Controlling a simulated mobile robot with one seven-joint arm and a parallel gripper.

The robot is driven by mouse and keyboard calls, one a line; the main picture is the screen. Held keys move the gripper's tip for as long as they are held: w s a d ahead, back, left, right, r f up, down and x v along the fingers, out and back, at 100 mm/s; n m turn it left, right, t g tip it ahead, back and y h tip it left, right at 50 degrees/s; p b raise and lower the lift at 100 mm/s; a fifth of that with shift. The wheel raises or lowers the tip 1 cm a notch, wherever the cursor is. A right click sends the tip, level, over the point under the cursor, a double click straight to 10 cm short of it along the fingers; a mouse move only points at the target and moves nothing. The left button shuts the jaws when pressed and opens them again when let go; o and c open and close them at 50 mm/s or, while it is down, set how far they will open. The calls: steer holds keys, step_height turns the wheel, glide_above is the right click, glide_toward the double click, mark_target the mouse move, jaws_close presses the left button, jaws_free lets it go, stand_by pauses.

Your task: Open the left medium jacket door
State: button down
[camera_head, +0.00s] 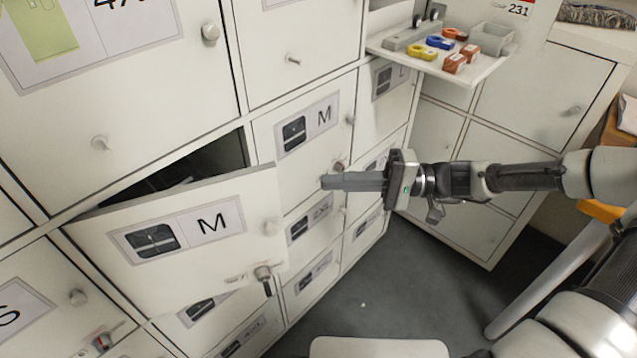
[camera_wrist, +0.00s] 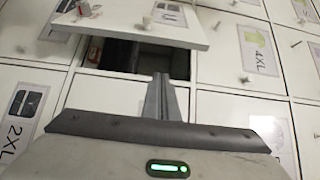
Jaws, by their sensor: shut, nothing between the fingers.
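The left medium jacket door (camera_head: 180,245), white with a jacket picture and an "M" label, stands swung open at an angle. A dark compartment opening (camera_head: 190,165) shows behind its upper edge. The door has a round knob (camera_head: 270,227) and a lock with a key (camera_head: 264,274). My gripper (camera_head: 324,182) is shut and empty, to the right of this door's free edge and apart from it in the picture. In the wrist view the closed fingers (camera_wrist: 161,78) point toward the open compartment (camera_wrist: 135,55), with the open door (camera_wrist: 150,22) beyond.
A second "M" door (camera_head: 305,135), shut, is right of the open one, near my fingertips. A shelf (camera_head: 490,72) with small coloured items juts out at upper right. Other shut locker doors with knobs surround these. The grey floor (camera_head: 390,290) is clear below my gripper.

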steer(key=s+a+b, duration=0.1)
steer(key=a, duration=0.9)
steer(key=shift+s+d, duration=0.5)
steer(key=shift+s, duration=0.4)
steer(key=shift+s+d, duration=0.5)
steer(key=shift+s, duration=0.4)
steer(key=shift+s+d, duration=0.1)
steer(key=shift+s, duration=0.05)
